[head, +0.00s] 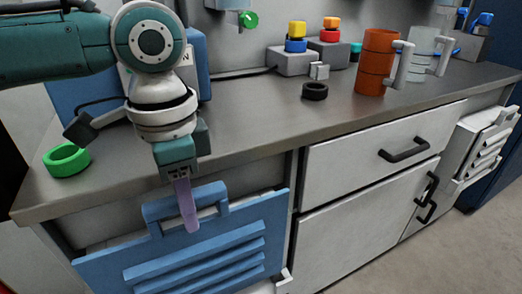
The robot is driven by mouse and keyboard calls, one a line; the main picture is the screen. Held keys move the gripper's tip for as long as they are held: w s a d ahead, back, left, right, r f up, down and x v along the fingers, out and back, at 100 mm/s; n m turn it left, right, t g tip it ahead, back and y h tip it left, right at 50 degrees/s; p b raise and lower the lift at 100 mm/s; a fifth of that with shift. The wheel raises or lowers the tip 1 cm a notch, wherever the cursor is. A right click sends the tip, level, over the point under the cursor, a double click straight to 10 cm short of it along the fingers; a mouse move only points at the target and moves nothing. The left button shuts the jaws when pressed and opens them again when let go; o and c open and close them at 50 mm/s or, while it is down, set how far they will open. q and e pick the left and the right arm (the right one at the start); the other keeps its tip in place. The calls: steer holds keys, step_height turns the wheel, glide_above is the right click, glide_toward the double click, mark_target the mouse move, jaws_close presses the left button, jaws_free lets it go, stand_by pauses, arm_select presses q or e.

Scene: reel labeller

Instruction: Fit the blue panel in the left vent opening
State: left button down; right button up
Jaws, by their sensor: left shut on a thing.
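The blue panel (244,232) is slatted, with a raised handle (158,213) on its top edge. It is upright below the counter's front edge at the lower left, and its bottom is cut off by the picture. My left gripper (184,205) points down, its purple finger across the handle, and is shut on the panel there. The left vent opening is mostly hidden behind the panel; a grey strip (110,225) shows above it. I cannot tell whether the panel is seated or stands in front. My right gripper is not in view.
The counter (240,135) overhangs the panel. A green ring (66,160) lies at its left end, a black ring (315,91) farther back. Orange (376,65) and clear (425,55) containers stand right. A white slatted panel (483,150) is at far right, beyond the drawers (370,155).

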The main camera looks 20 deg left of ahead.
mark_target(195, 239)
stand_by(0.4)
arm_select(q)
steer(key=shift+f+b, duration=1.7)
steer(key=shift+f, duration=1.95)
steer(key=c, duration=0.8)
jaws_free()
steer(key=shift+w, duration=0.1)
steer(key=shift+c, duration=0.2)
steer(key=shift+o, duration=1.2)
steer(key=shift+f, duration=0.1)
